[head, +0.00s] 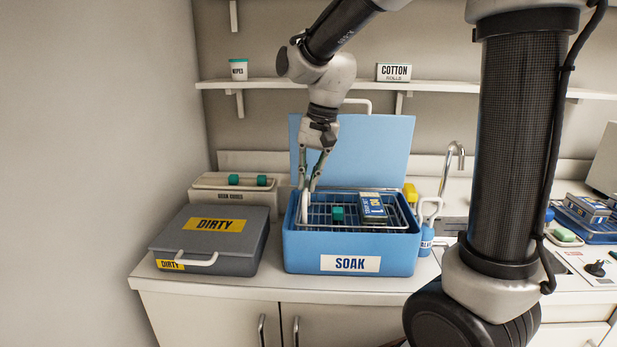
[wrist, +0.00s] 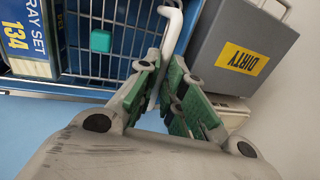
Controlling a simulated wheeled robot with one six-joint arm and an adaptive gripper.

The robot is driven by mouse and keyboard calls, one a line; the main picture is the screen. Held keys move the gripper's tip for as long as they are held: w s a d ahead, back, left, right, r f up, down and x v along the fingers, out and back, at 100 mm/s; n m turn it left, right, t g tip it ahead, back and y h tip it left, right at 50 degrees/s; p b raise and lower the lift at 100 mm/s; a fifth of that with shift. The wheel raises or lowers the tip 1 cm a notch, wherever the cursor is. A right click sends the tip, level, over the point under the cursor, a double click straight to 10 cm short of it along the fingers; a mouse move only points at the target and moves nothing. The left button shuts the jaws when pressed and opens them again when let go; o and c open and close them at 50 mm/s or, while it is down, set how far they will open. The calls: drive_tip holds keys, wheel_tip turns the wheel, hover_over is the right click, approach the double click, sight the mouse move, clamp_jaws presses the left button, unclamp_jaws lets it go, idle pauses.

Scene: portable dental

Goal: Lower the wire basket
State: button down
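The wire basket (head: 347,223) is in the open blue SOAK bin (head: 298,262), its upper rim near the bin's rim. It holds a teal block (head: 338,214) and a blue TRAY SET box (head: 372,207). In the wrist view the basket's wires (wrist: 107,62) and white handle (wrist: 172,28) show. My gripper (head: 307,188) points down at the basket's left end. Its green-padded fingertips (wrist: 163,66) are closed around the white handle. The basket's bottom and its height above the bin floor are hidden.
A grey DIRTY case (head: 210,238) stands close on the left. The bin's blue lid (head: 362,145) stands open behind the basket. A blue bottle (head: 426,238) and a tap (head: 455,160) are on the right. A shelf (head: 300,84) runs behind my arm.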

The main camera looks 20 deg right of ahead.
sight(309, 217)
drive_tip(key=shift+f, duration=0.1)
wheel_tip(309, 217, down, 8)
drive_tip(key=shift+s+r, duration=0.1)
drive_tip(key=shift+r, duration=0.1)
drive_tip(key=c, duration=1.7)
unclamp_jaws()
drive_tip(key=shift+o, duration=0.9)
drive_tip(key=shift+r, duration=0.2)
wheel_tip(309, 217, up, 11)
drive_tip(key=d, duration=0.2)
drive_tip(key=shift+s+r, duration=0.2)
drive_tip(key=shift+s, duration=0.2)
